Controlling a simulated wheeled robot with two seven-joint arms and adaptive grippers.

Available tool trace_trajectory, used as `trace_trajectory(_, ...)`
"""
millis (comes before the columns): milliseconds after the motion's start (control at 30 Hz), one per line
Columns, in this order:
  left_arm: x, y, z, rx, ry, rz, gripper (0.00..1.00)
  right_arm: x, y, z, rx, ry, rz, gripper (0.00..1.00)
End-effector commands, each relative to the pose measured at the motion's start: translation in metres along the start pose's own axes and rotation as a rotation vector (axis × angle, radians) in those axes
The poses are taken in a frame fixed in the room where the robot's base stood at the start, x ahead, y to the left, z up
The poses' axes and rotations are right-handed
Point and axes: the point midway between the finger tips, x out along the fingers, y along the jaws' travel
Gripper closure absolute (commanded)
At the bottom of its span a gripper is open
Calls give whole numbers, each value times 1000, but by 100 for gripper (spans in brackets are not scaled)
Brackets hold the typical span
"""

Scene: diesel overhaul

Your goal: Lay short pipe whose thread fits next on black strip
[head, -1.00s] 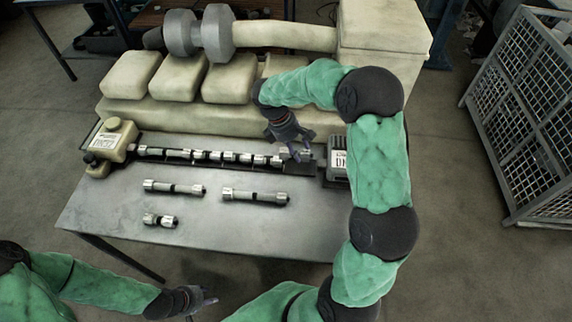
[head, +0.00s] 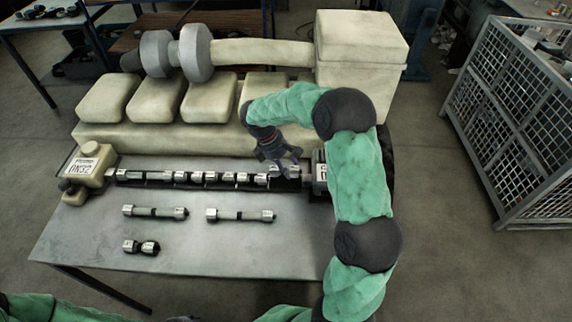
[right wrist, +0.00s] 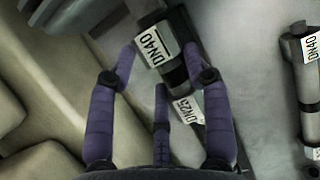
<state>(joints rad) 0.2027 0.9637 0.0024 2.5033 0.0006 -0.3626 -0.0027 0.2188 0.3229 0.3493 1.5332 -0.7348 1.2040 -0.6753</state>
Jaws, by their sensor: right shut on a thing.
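My right gripper (head: 283,172) is over the right end of the black strip (head: 296,184). It is shut on a short pipe, whose grey body and DN40 label (right wrist: 155,45) show between the fingertips in the right wrist view. A DN25 label (right wrist: 188,108) shows just below it. The fingers hide much of this pipe in the head view, so I cannot tell whether it touches the strip. A row of silver-and-black pipes (head: 190,177) lies along the strip. Two longer loose pipes (head: 155,212) (head: 240,215) and one shorter pipe (head: 141,247) lie on the table. My left gripper barely shows at the bottom edge.
A cream pump block labelled DN32 (head: 88,170) stands at the strip's left end. A grey labelled block (head: 320,174) stands at its right end. The large cream engine (head: 210,100) is behind. A mesh cage (head: 510,120) stands right.

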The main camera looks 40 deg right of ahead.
Motion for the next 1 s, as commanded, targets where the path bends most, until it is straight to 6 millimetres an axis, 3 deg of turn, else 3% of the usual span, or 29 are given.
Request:
trace_trajectory(200, 12, -4, 0, 0, 0, 0, 60, 14, 0, -6, 0, 0, 0, 93)
trace_trajectory(600, 18, -6, -1, 0, 0, 0, 60, 34, 1, -14, 0, -1, 0, 93)
trace_trajectory(1000, 19, -7, -1, 0, 0, 0, 60, 40, 1, -17, 1, 0, 2, 93)
